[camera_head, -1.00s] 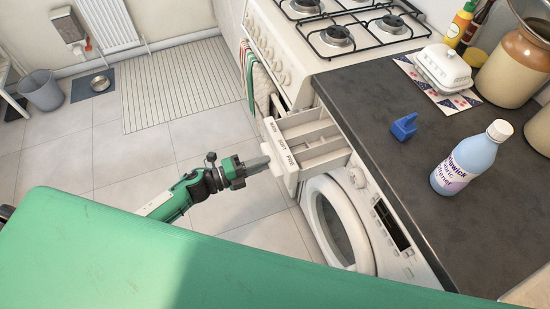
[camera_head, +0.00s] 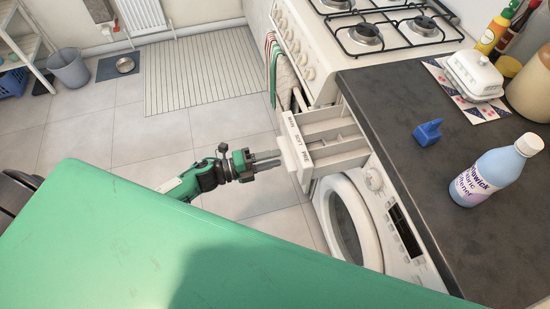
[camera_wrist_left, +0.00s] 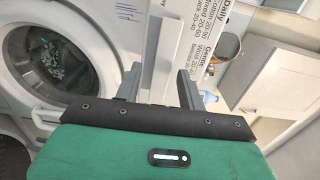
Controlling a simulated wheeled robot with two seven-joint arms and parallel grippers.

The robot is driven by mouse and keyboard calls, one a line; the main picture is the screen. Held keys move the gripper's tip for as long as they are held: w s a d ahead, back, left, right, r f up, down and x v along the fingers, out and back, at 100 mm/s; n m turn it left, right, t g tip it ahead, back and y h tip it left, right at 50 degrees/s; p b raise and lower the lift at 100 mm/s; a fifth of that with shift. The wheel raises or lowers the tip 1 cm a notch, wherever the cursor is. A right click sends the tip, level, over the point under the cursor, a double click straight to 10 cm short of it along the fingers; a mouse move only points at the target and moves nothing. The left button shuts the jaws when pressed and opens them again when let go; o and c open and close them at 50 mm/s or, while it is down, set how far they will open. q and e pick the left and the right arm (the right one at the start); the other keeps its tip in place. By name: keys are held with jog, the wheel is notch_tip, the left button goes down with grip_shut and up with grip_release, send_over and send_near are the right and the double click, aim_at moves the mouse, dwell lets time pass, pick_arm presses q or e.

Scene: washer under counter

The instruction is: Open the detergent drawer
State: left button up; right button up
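The white detergent drawer (camera_head: 325,140) is pulled out of the washer (camera_head: 362,213), with its compartments showing from above. Its front carries a dark printed label. The pale handle (camera_head: 286,157) stands out from the drawer front toward my left gripper. My left gripper (camera_head: 267,160) is at the handle, with a gap between its two fingers. In the left wrist view, the fingers (camera_wrist_left: 160,88) stand apart on either side of a white upright piece that looks like the handle. Contact with it cannot be told. My right gripper is not in view.
The dark counter (camera_head: 400,105) above the washer holds a blue cap (camera_head: 428,132) and a softener bottle (camera_head: 490,175). A stove (camera_head: 310,50) with hanging towels stands behind the drawer. The round washer door (camera_head: 345,222) is below.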

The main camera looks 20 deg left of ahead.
pick_arm(q)
jog(key=b+v, duration=0.2)
jog(key=v, duration=1)
jog(key=shift+s+a, duration=0.15)
jog(key=shift+a, duration=0.05)
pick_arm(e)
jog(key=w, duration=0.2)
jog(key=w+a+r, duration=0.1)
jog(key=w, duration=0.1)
pick_arm(q)
jog(key=shift+f, duration=0.15)
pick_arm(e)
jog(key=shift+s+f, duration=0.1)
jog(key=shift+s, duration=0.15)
